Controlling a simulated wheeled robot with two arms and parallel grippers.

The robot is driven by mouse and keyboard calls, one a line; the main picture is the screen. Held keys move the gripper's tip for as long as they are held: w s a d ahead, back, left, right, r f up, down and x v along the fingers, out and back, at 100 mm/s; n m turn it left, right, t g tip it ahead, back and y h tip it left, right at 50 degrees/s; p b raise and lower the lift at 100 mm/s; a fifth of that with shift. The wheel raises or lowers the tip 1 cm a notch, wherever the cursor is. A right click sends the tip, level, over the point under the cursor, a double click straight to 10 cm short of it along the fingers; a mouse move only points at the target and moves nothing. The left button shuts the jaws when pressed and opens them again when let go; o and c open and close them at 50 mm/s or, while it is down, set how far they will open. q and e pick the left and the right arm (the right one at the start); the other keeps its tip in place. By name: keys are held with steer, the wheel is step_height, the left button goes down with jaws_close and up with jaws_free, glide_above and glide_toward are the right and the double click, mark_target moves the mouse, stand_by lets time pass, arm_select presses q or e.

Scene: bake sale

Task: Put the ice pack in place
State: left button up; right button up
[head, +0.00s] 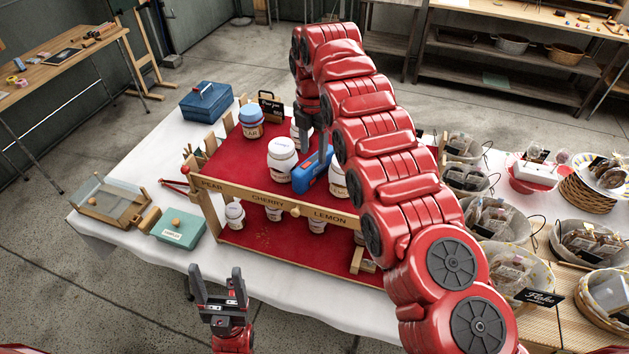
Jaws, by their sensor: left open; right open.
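The blue ice pack (313,172) rests tilted on the red upper level of the wooden stand (255,196), among white jars, above the LEMON end of the label rail. My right arm reaches across the table. Its gripper (316,142) is open, with its fingers pointing down just above or beside the ice pack; contact is unclear. The arm hides part of the stand's right side. My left gripper (220,284) is open and empty in front of the table's near edge, fingers up.
A white jar (282,159) stands left of the ice pack, and a blue-lidded jar (251,121) is farther left. Several jars fill the lower level. A teal box (178,229) and a blue box (206,102) sit left of the stand. Baskets of baked goods (494,219) crowd the right.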

mark_target(314, 168)
steer(key=shift+s+f, duration=0.1)
steer(key=shift+f, duration=0.7)
steer(key=shift+f+p, duration=0.3)
steer(key=shift+f, duration=0.05)
steer(key=f+p, duration=0.2)
steer(key=f, duration=0.2)
steer(key=shift+d+f+p, duration=0.2)
steer(key=shift+p, duration=0.1)
steer(key=shift+f, duration=0.1)
jaws_close()
